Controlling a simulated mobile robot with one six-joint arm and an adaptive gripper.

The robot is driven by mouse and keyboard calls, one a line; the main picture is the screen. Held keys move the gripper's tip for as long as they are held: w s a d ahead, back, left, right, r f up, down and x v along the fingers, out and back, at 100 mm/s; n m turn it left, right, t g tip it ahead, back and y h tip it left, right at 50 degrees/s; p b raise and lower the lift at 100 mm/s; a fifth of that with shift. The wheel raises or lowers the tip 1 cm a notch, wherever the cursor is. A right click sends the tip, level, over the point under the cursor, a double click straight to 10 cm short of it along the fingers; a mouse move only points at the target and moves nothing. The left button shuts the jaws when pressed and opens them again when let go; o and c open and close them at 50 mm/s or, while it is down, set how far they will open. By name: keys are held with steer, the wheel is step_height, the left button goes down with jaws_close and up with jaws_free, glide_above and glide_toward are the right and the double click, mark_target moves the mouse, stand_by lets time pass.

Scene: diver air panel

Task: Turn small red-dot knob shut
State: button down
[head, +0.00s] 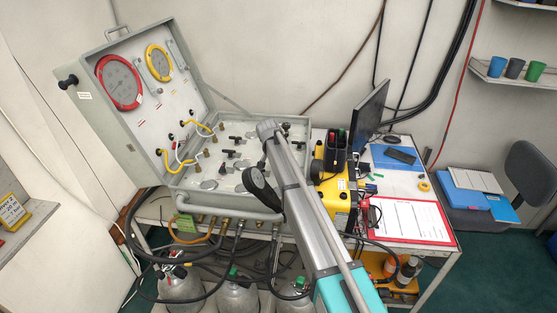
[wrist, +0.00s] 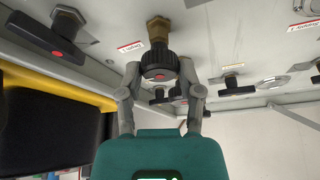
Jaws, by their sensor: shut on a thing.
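The small red-dot knob (wrist: 159,62) is a round, black, ribbed knob with a red dot on its face. It sits on a brass stem on the grey panel (wrist: 220,45) in the wrist view. My gripper (wrist: 160,72) has one finger on each side of the knob and is shut on it. In the head view my arm covers the knob and the gripper, over the right part of the open panel case (head: 180,195).
A larger black bar handle (wrist: 46,38) with a red dot is left of the knob. Several black T-handles (wrist: 230,88) stand close around. In the head view, a yellow case (head: 333,190) and a monitor (head: 369,115) stand right of the panel.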

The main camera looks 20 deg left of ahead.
stand_by(0.3)
steer(key=shift+c, duration=1.3)
jaws_free()
steer(key=shift+n, duration=0.3)
